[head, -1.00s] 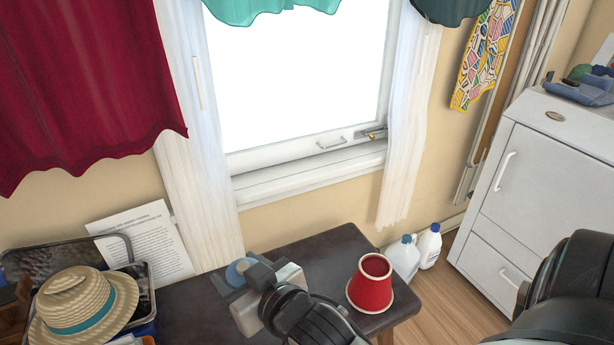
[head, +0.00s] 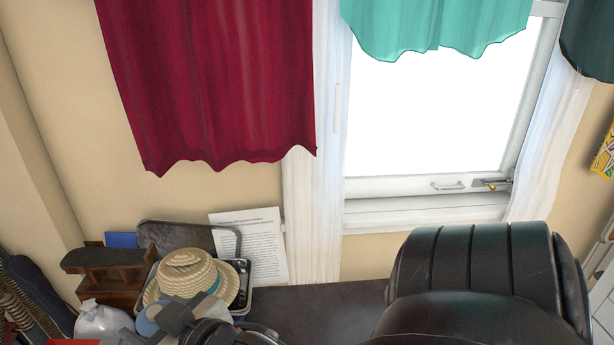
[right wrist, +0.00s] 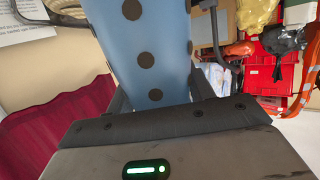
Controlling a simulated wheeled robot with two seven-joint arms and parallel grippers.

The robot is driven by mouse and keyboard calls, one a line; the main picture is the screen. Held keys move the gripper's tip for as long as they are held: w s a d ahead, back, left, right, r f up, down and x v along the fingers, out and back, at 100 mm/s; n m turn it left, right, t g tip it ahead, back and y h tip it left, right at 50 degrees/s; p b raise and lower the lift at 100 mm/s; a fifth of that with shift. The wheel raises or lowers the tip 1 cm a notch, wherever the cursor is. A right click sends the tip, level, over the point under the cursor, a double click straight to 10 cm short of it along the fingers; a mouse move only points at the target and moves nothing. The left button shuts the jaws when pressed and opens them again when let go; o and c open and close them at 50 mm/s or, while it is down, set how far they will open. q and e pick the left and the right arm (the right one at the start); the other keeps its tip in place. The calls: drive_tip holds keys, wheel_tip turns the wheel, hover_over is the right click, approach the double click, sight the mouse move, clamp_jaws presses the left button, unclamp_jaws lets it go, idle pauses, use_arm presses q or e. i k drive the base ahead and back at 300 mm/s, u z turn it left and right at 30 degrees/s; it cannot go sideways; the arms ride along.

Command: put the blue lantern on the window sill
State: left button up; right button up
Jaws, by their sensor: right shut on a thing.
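The blue lantern (head: 147,319) is low at the left of the head view, mostly hidden by my right gripper (head: 172,318). In the right wrist view the blue lantern (right wrist: 150,45) fills the top middle, a blue surface with dark round spots. My right gripper is shut on it. The window sill (head: 425,216) is the white ledge under the window at the right of the head view, well apart from the lantern, and its visible part looks bare. My left gripper is not in view.
A straw hat (head: 187,270) lies in a tray beside a paper sheet (head: 248,240), just behind my right gripper. The dark table (head: 315,310) is clear in the middle. Red (head: 215,80) and teal (head: 435,25) curtains hang above. My own black arm hides the lower right.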

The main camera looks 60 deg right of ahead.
sight(377, 210)
drive_tip(key=u, duration=1)
drive_tip(key=k, duration=1.15)
drive_tip(key=z, duration=1.55)
drive_tip(key=i, duration=0.5)
drive_tip(key=u, duration=0.05)
